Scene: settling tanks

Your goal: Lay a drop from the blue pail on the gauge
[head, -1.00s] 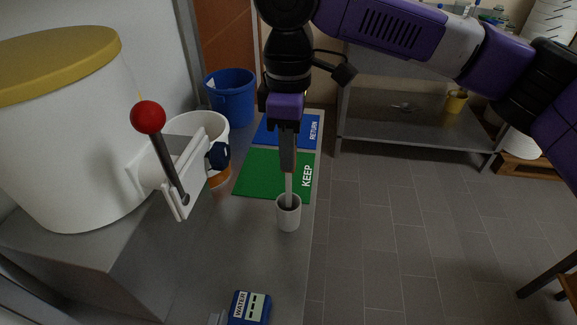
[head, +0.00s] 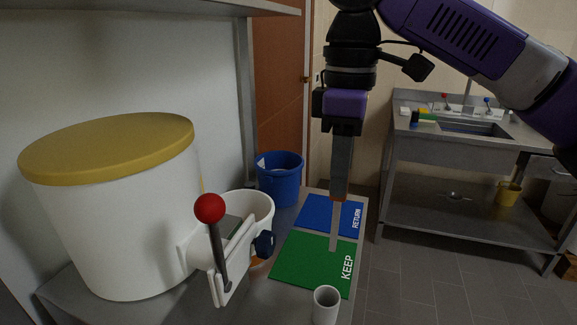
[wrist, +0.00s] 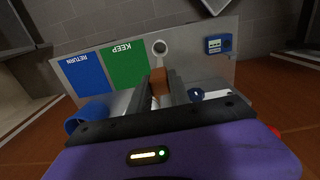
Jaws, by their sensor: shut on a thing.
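My gripper (head: 340,192) is shut on a slim dropper (head: 334,228), which hangs upright with its pale stem down. In the wrist view an orange-brown part of the dropper (wrist: 160,85) shows between the fingers. The stem's tip appears clear of the small white cup (head: 325,307) at the bench's front; the cup also shows in the wrist view (wrist: 160,47). The blue pail (head: 280,186) stands at the back of the bench, with something whitish at its rim. The gauge, a blue meter with a pale display (wrist: 218,44), is only in the wrist view, beside the cup.
A green KEEP mat (head: 305,268) and a blue RETURN mat (head: 328,213) lie on the bench. A large white tank (head: 120,225) with a yellow lid and a red-knobbed lever (head: 210,209) stands left. A sink bench (head: 470,145) stands beyond open floor.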

